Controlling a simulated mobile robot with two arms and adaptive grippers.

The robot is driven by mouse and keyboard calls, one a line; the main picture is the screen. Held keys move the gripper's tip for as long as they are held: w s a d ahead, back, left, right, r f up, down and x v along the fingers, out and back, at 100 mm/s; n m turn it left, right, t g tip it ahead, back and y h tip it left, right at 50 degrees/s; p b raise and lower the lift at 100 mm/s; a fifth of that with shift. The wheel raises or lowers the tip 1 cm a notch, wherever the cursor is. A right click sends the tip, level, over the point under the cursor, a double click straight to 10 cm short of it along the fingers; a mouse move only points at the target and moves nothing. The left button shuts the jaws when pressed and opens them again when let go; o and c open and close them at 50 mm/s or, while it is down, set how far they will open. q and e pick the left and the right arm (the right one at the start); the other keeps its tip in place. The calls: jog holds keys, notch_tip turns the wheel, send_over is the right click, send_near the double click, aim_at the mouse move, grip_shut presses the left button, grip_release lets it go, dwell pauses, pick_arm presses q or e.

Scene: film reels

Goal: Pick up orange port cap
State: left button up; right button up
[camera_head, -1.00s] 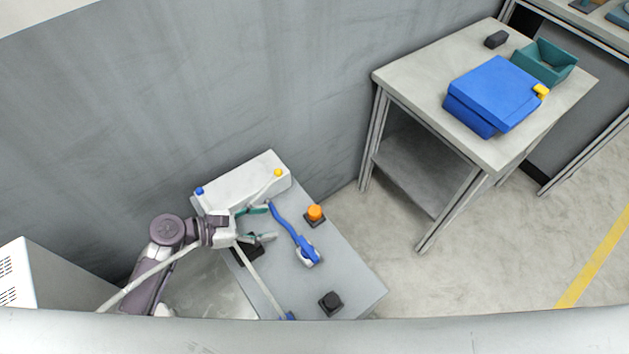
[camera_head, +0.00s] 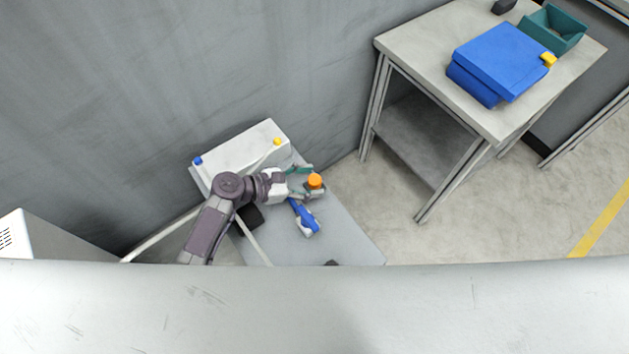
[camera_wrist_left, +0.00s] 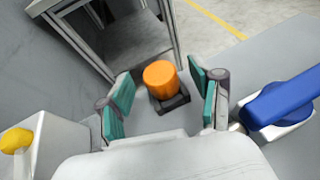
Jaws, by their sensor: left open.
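The orange port cap (camera_head: 315,180) sits upright on a small dark square base on the grey table. It also shows in the left wrist view (camera_wrist_left: 161,79), above its dark base (camera_wrist_left: 172,103). My left gripper (camera_head: 307,181) is open, with its teal-padded fingers reaching toward the cap from the left. In the left wrist view the left gripper (camera_wrist_left: 160,92) has one finger on each side of the cap, with gaps between the pads and the cap. My right gripper is not in view.
A blue-and-white tool (camera_head: 304,216) lies close beside the gripper. A white box (camera_head: 238,155) with blue and yellow knobs stands behind it. A second table (camera_head: 412,50) at upper right holds a blue case (camera_head: 500,62) and a teal bin (camera_head: 556,28).

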pick_arm(q)
jog(key=shift+x, duration=0.75)
jog(key=c, duration=1)
jog(key=shift+r, duration=0.15)
